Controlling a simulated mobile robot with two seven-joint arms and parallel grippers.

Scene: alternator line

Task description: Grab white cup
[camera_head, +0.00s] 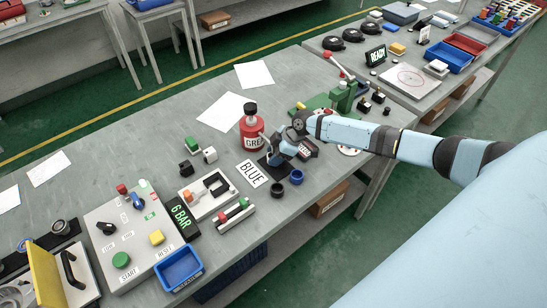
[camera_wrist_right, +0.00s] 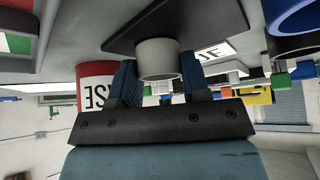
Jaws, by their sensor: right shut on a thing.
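The white cup (camera_wrist_right: 158,60) shows in the right wrist view between the two fingers of my right gripper (camera_wrist_right: 159,75), which is shut on it. The picture there is upside down, and the cup is at the dark square board (camera_wrist_right: 190,22); I cannot tell if it still touches it. In the head view my right gripper (camera_head: 276,152) reaches down over the board (camera_head: 268,168), and hides the cup. My left gripper is not in view.
A red bottle (camera_head: 251,128) stands close beside the gripper and also shows in the wrist view (camera_wrist_right: 95,85). A green clamp fixture (camera_head: 342,98) is behind my forearm.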

